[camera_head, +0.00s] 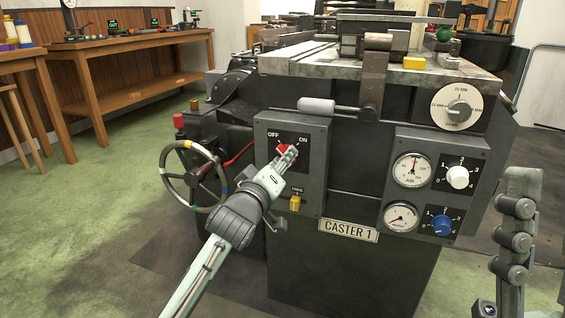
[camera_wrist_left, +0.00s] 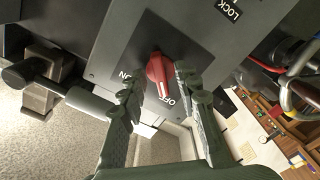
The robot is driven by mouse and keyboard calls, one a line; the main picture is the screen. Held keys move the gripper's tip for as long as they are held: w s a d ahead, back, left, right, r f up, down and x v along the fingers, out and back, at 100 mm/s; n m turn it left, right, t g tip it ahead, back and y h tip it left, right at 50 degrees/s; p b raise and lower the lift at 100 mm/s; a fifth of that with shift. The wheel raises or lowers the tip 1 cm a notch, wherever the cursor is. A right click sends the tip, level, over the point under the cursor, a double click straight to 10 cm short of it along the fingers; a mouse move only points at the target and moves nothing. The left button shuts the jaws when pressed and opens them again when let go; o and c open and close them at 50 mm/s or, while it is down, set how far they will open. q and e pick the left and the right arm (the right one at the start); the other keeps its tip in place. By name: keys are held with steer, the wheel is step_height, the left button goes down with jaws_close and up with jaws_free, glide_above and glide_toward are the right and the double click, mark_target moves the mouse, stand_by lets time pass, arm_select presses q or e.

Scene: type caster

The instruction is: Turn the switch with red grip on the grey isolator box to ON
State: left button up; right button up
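The red switch grip (camera_head: 286,151) sits on the front of the grey isolator box (camera_head: 313,190), which has OFF at its upper left and ON at its upper right. In the left wrist view the red grip (camera_wrist_left: 160,70) has its white-marked end toward the OFF label. My left gripper (camera_head: 289,153) is at the switch and partly hides it in the head view. In the left wrist view its open fingers (camera_wrist_left: 160,82) stand on either side of the grip, the right one very near. My right gripper (camera_head: 517,215) seems to stand edge-on at the far right; its opening is hidden.
A grey-handled lever (camera_head: 317,105) sticks out just above the box. A handwheel (camera_head: 170,185) is left of it, and a yellow lock piece (camera_head: 295,203) is below the switch. Gauges and knobs fill a panel (camera_head: 400,228) to the right. The floor at left is clear.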

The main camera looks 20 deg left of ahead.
arm_select(q)
steer(key=shift+w, duration=0.15)
steer(key=shift+c, duration=0.6)
jaws_close()
